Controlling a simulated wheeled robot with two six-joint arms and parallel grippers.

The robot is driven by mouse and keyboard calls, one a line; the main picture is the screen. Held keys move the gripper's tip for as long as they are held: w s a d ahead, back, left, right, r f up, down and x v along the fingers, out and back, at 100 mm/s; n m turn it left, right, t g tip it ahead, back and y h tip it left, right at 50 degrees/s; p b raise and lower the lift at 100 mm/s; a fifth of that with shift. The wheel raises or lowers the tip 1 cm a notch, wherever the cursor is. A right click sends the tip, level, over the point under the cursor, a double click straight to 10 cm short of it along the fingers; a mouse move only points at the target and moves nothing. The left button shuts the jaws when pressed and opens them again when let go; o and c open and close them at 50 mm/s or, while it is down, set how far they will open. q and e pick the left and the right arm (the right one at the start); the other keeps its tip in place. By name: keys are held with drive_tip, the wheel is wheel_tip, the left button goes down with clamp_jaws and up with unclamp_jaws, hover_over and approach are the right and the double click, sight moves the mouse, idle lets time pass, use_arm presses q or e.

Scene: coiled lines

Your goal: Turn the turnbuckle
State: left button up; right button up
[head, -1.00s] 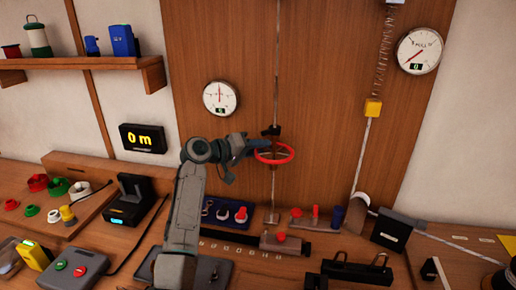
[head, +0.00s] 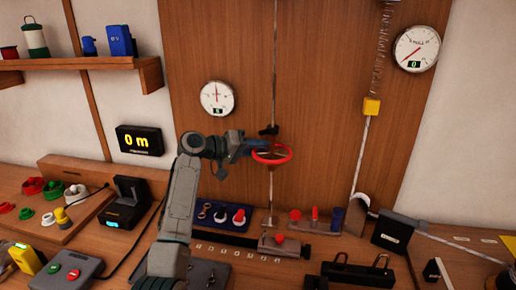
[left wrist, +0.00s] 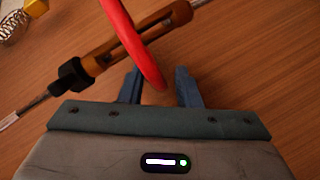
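My left gripper (head: 262,148) is at the ring's left side. In the left wrist view its two blue fingers (left wrist: 159,88) stand apart on either side of the ring, with visible gaps. My right gripper is not in view.
A round gauge (head: 217,98) hangs left of the rod, and a pull gauge (head: 417,48) at upper right. A spring with a yellow block (head: 372,107) hangs on the right. Below the wheel, the bench holds a tool tray (head: 226,216) and small red and blue parts.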

use_arm(q)
drive_tip(key=shift+o, duration=0.3)
drive_tip(key=shift+a+f, duration=0.1)
drive_tip(key=shift+f, duration=0.15)
drive_tip(key=shift+r, duration=0.15)
drive_tip(key=shift+a+r, duration=0.15)
drive_tip(key=p+v, duration=0.3)
drive_tip(key=v, duration=0.7)
drive_tip(key=shift+a, duration=0.2)
drive_tip(key=shift+s, duration=0.15)
